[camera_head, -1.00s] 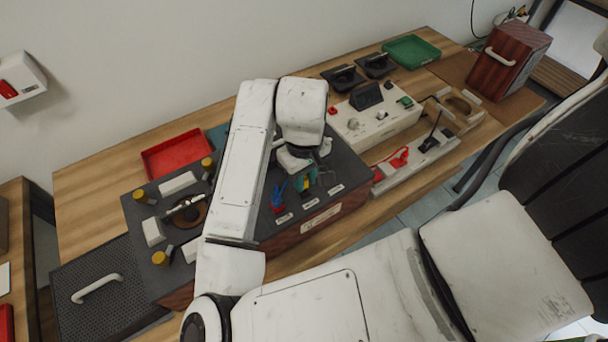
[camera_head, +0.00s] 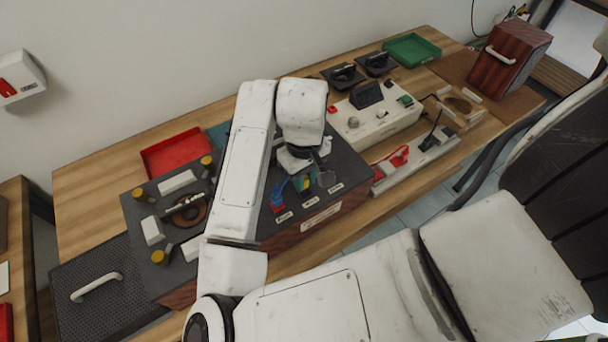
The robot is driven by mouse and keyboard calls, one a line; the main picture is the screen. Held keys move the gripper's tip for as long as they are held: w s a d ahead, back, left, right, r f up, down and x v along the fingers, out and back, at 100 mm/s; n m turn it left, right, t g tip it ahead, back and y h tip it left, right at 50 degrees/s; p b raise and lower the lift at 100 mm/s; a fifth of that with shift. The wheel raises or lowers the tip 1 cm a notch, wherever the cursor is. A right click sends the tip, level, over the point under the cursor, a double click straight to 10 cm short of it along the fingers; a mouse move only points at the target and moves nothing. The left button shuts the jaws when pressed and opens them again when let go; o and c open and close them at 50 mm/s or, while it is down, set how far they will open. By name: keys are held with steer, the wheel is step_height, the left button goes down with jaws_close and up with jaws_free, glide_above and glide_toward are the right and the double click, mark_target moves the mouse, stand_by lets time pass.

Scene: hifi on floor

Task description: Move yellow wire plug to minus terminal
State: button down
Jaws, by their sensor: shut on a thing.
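My gripper (camera_head: 314,172) is over the dark panel (camera_head: 348,168), near its front edge, pointing down. It is shut on a small yellow and green thing (camera_head: 306,182), which looks like the yellow wire plug; my fingers partly hide it. A blue and red plug (camera_head: 279,196) stands on the panel just left of my gripper. Several white labels lie along the panel's front edge, such as the one at the right (camera_head: 336,187). Their text is too small to read, so I cannot tell which terminal is minus. My arm hides the middle of the panel.
A white instrument box (camera_head: 375,126) and a power strip (camera_head: 415,152) with a red plug are to the right. A red tray (camera_head: 177,152) and a green tray (camera_head: 411,50) lie behind. A dark case (camera_head: 98,290) is at the left front.

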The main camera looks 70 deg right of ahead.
steer(key=shift+f, duration=0.7)
stand_by(2.5)
steer(key=c, duration=0.9)
jaws_free()
step_height(320, 180, up, 10)
steer(key=shift+r+p, duration=0.2)
steer(key=shift+p, duration=0.25)
steer(key=shift+r+p, duration=2.3)
steer(key=shift+r, duration=0.4)
